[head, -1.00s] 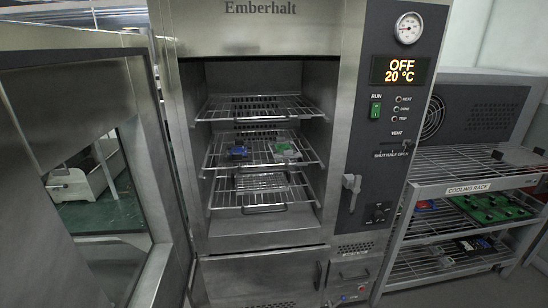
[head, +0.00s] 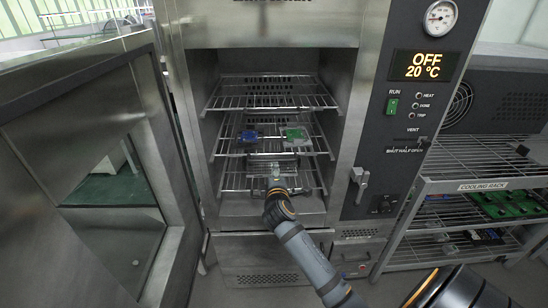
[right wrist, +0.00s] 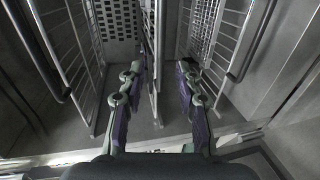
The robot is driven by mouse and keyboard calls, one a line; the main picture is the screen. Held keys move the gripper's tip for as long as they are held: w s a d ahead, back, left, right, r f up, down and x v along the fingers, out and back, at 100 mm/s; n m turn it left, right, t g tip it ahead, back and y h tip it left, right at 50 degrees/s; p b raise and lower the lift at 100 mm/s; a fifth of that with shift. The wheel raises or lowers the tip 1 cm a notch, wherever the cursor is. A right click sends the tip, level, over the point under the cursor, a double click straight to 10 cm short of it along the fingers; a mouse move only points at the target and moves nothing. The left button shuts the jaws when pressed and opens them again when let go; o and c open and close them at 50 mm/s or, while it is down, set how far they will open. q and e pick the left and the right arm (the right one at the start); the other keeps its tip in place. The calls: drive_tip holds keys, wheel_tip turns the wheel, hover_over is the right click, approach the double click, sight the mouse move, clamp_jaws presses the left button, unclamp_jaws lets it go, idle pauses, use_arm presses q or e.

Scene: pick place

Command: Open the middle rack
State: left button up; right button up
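The middle rack (head: 228,147) is a wire shelf inside the open oven, carrying a blue item (head: 249,136) and a green-and-white item (head: 293,135). Its front edge is near the oven mouth. My right gripper (head: 276,170) is at the oven opening, just in front of and slightly below that front edge. In the right wrist view, turned sideways, the gripper's fingers (right wrist: 161,69) are apart, with a rack seen nearly edge-on (right wrist: 155,45) between them. I cannot tell whether they touch it. My left gripper is not in view.
The top rack (head: 270,102) is empty; the bottom rack (head: 235,183) is partly hidden by my gripper. The oven door (head: 160,130) stands open at left. A cooling rack (head: 470,187) with boards stands at right. The oven display (head: 428,65) reads OFF.

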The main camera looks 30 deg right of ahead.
sight(274, 161)
drive_tip(key=p+x, duration=0.1)
drive_tip(key=x, duration=0.9)
drive_tip(key=shift+w+d+f, duration=0.15)
drive_tip(key=shift+w+f, duration=0.05)
drive_tip(key=shift+w, duration=0.1)
drive_tip(key=shift+c, duration=0.4)
clamp_jaws()
